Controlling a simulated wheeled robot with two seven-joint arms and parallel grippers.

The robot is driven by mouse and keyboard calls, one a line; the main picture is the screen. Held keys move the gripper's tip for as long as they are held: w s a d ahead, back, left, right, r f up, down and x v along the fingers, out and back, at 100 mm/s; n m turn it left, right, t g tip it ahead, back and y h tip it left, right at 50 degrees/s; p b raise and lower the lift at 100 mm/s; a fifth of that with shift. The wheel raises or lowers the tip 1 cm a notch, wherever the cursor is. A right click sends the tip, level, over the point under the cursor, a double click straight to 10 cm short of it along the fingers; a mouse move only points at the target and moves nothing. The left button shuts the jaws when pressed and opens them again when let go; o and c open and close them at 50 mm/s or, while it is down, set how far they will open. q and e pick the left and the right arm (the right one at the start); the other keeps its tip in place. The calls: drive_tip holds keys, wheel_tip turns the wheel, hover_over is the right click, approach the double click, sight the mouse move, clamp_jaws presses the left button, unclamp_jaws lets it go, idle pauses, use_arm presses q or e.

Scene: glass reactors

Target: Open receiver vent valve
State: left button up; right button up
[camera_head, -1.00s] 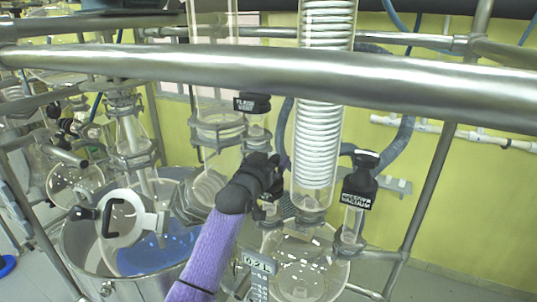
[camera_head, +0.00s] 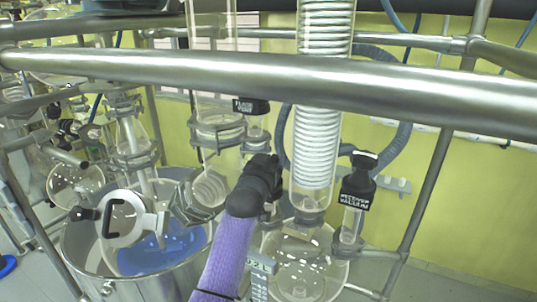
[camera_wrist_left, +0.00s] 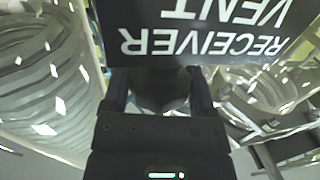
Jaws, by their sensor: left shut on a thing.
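The receiver vent valve shows in the left wrist view by its black label (camera_wrist_left: 205,30), which reads RECEIVER VENT upside down. Below the label, a dark valve part (camera_wrist_left: 160,90) sits between the two fingers of my left gripper (camera_wrist_left: 158,95), which is shut on it. In the head view my left gripper (camera_head: 270,185), with its purple arm coming up from below, is left of the coiled condenser's lower end, above the round receiver flask (camera_head: 300,268). It hides most of the valve there. My right gripper is not in view.
A black RECEIVER VACUUM valve (camera_head: 358,183) stands close to the right, and a FLASK VENT valve (camera_head: 250,105) behind to the left. A glass coil condenser (camera_head: 320,120) is beside the gripper. A thick steel rail (camera_head: 270,78) crosses in front.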

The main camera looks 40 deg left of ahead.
use_arm(q)
drive_tip(key=shift+w+d+n+g+y, duration=0.1)
drive_tip(key=shift+n+g+y, duration=0.5)
drive_tip(key=shift+n+y, duration=0.4)
drive_tip(key=n+g+y+b, duration=0.1)
drive_tip(key=b, duration=0.2)
drive_tip(key=n+g+y+b, duration=0.1)
drive_tip(key=g+y+b, duration=0.1)
drive_tip(key=b, duration=0.1)
drive_tip(key=n+g+y+b, duration=0.1)
drive_tip(key=b, duration=0.1)
drive_tip(key=shift+f+n+g+y+b, duration=0.25)
drive_tip(key=shift+n+g+y+b, duration=0.05)
drive_tip(key=shift+b, duration=0.1)
drive_tip(key=shift+r+b, duration=0.15)
drive_tip(key=shift+b, duration=0.35)
drive_tip(key=shift+r, duration=0.1)
drive_tip(key=o, duration=0.8)
drive_tip(key=shift+o, duration=1.1)
drive_tip(key=shift+a, duration=0.2)
drive_tip(key=shift+s, duration=0.25)
